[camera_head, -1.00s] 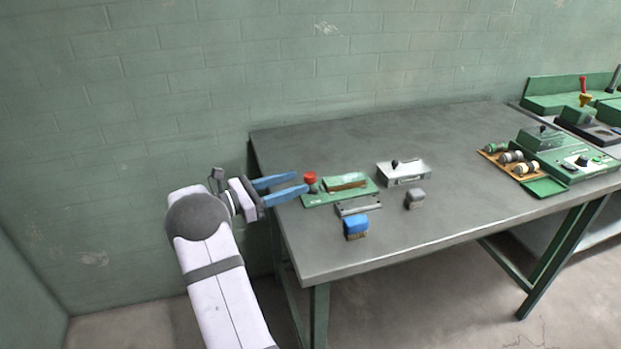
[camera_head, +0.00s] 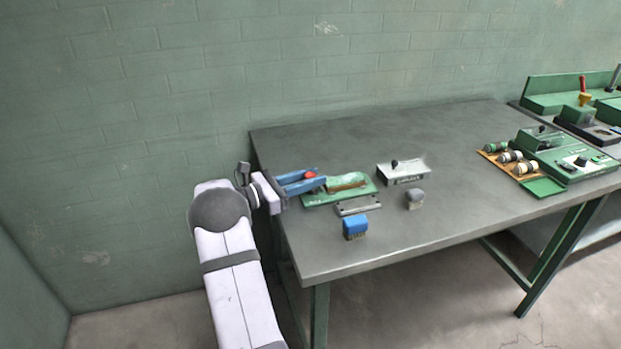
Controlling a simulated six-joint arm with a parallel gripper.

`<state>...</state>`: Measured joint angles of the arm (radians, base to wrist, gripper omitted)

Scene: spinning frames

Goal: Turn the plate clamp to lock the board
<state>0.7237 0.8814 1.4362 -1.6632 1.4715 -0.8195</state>
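My gripper (camera_head: 322,177) has blue fingers and comes in from the left edge of the table. The fingers lie on both sides of a red knob (camera_head: 311,175) at the left end of a green plate (camera_head: 366,190). I take this knob to be the plate clamp. The fingers look apart; I cannot tell whether they touch the knob, and its lower part is hidden. A board (camera_head: 347,182) with a brown strip across it lies on the green plate, right of the fingers.
A grey bar (camera_head: 358,205) lies in front of the plate. A blue brush (camera_head: 355,228) and a grey block (camera_head: 415,199) stand nearby. A silver box (camera_head: 402,173) with a black knob sits to the right. Green equipment (camera_head: 562,155) with spools is far right. The table's middle is clear.

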